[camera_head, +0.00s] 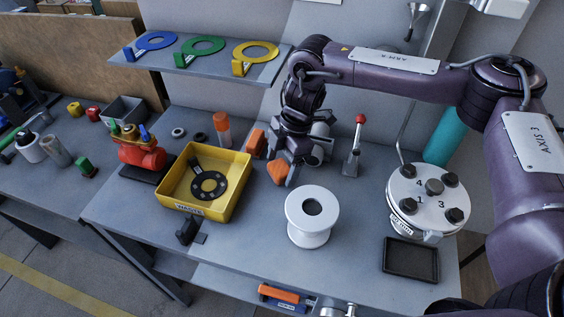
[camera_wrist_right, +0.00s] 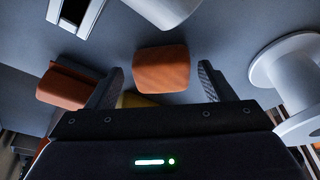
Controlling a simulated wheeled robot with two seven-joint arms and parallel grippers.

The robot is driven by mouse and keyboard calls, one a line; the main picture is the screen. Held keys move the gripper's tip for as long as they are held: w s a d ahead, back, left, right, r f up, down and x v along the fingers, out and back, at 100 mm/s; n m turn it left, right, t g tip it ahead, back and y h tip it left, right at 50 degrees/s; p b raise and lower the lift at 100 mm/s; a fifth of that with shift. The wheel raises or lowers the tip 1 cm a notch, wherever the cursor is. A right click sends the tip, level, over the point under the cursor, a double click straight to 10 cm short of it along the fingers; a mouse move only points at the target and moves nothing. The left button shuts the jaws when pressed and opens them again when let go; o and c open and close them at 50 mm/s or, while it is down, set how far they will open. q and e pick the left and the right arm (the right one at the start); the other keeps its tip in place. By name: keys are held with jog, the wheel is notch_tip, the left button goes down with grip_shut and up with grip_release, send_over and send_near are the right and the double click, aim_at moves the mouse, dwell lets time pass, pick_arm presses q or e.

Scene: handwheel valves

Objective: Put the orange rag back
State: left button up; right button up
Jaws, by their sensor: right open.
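The orange rag (camera_head: 277,173) looks like a small folded pad and lies on the grey workbench, behind and left of the white spool. It also shows in the right wrist view (camera_wrist_right: 162,68), between and just beyond the fingertips. My right gripper (camera_head: 283,165) points down at the rag with its fingers apart, one on each side. I cannot tell whether they touch it. A second orange thing (camera_head: 256,142), box-like, stands behind the rag; it also shows in the right wrist view (camera_wrist_right: 65,88), left of the fingers. My left gripper is not in view.
A yellow tray (camera_head: 172,199) holding a dark handwheel stands left of the rag. The white spool (camera_head: 312,218) is in front, and a red-tipped lever (camera_head: 353,147) is to the right. A white flange (camera_head: 428,199) and black tray (camera_head: 410,259) are further right.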

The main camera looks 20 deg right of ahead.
jog(key=v, duration=1.2)
jog(key=shift+r, duration=0.2)
jog(key=shift+s+a+f, duration=0.1)
